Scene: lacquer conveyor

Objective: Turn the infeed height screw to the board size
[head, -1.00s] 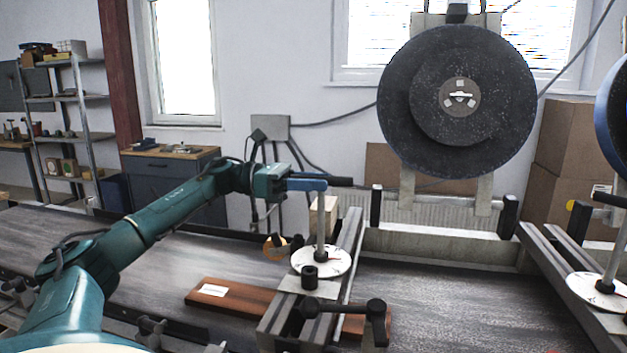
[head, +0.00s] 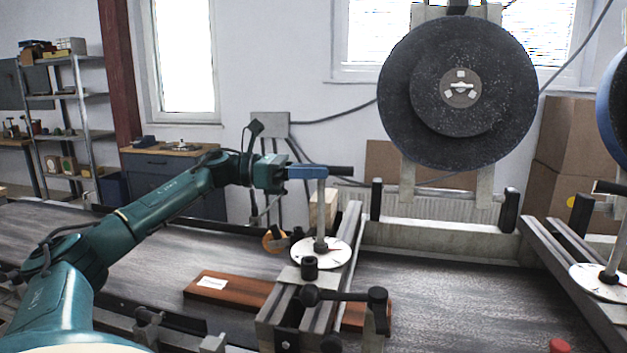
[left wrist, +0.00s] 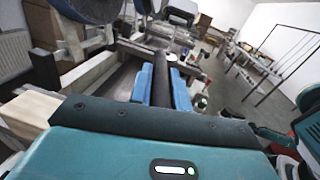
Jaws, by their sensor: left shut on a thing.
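The infeed height screw is an upright grey rod (head: 320,218) rising from a round white dial (head: 336,256), with a black crank handle (head: 341,171) at its top. My left gripper (head: 308,172) has its blue fingers shut at the top of the screw, on the crank handle. In the left wrist view the dark handle (left wrist: 161,80) lies between the blue fingers (left wrist: 160,92). The dial's marks are too small to read. A reddish-brown board (head: 250,291) with a white label (head: 212,282) lies on the conveyor, partly under the screw's frame. My right gripper is not in view.
A large dark wheel (head: 425,125) hangs behind the conveyor (head: 450,295). A black lever (head: 345,296) stands in front of the dial. A second dial (head: 592,284) with its screw is at the right. An orange ring (head: 274,241) is left of the screw.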

